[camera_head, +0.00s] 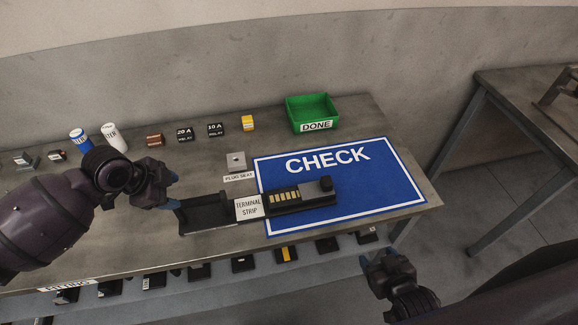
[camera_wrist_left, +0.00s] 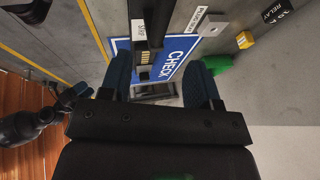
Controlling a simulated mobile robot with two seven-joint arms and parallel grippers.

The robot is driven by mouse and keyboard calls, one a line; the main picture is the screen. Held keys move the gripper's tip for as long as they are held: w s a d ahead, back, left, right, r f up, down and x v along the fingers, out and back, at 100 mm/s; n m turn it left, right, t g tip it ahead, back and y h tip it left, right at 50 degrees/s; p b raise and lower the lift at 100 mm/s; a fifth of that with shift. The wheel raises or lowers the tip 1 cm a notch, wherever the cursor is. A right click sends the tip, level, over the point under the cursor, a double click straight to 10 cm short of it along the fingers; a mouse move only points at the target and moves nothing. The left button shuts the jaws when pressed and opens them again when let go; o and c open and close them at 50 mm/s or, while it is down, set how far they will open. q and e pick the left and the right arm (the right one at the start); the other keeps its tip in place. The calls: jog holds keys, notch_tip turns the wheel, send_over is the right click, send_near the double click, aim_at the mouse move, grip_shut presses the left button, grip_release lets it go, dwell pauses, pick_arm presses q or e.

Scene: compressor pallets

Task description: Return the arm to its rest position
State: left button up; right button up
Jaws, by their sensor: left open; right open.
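My left arm reaches in from the left in the head view, and its gripper (camera_head: 172,190) hangs above the table at the left end of the terminal strip holder. In the left wrist view the left gripper (camera_wrist_left: 162,88) has its two blue fingers spread wide with nothing between them. My right gripper (camera_head: 388,268) is at the lower right, off the table's front edge, open and empty. The terminal strip (camera_head: 285,198) lies on the holder and partly over the blue CHECK mat (camera_head: 345,160).
The table (camera_head: 215,160) carries a green DONE bin (camera_head: 312,112) at the back, with relays (camera_head: 216,130), a yellow part (camera_head: 248,123) and filter cans (camera_head: 114,137) to its left. A plug seat (camera_head: 236,161) stands behind the strip. A lower shelf holds several dark parts. Another table (camera_head: 525,110) stands right.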

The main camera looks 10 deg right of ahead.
pick_arm(q)
jog(key=w+d+r+n+t+h, duration=0.2)
jog(key=w+d+r+n+t, duration=0.15)
jog(key=w+r+t, duration=0.25)
jog(key=s+a+f+n+t+y+b, duration=0.1)
jog(key=s+a+f+n+y, duration=0.1)
jog(key=s+a+f+n, duration=0.2)
jog(key=s+a+f+n+t+y+b, duration=0.1)
jog(key=s+a+f+n, duration=0.4)
jog(key=s+f, duration=0.5)
jog(key=s+a+f+n+y+b, duration=0.1)
jog(key=s+a+f+n+y, duration=0.2)
jog(key=s, duration=0.9)
notch_tip(320, 180, down, 4)
jog(key=shift+s+a+r+n+t+y, duration=0.1)
jog(key=shift+s+a+n+t+y, duration=0.2)
jog(key=shift+a+n, duration=0.75)
pick_arm(e)
jog(key=shift+w+a+f, duration=0.1)
jog(key=shift+w+f, duration=0.5)
jog(key=shift+f, duration=0.1)
pick_arm(q)
jog(key=shift+w, duration=0.1)
